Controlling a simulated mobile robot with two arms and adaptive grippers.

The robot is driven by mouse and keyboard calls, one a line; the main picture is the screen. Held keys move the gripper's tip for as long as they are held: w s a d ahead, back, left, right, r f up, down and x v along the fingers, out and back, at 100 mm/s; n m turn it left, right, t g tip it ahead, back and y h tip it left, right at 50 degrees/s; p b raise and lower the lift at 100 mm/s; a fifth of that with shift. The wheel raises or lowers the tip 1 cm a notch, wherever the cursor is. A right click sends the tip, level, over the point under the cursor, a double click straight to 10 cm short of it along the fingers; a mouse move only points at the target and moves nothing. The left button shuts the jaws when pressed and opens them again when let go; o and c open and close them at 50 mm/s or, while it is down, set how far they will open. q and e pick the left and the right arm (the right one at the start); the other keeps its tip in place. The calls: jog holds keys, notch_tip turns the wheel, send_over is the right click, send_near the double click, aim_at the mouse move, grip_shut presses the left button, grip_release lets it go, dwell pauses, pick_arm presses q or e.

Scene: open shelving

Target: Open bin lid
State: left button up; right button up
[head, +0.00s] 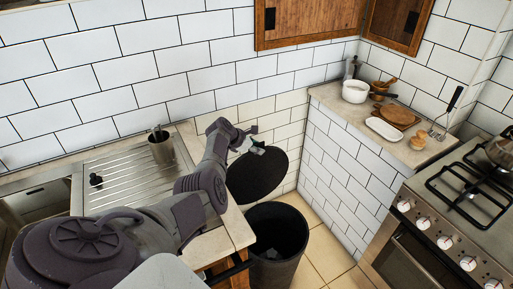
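A dark round bin (278,248) stands on the floor between the wooden counter end and the tiled half wall. My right gripper is not in view.
A ledge at right holds a white pot (355,91) and boards. The stove (450,215) is at far right. Bare floor (325,250) shows right of the bin.

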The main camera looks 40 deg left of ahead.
pick_arm(q)
jog(key=shift+r, duration=0.1)
jog(key=v, duration=1.2)
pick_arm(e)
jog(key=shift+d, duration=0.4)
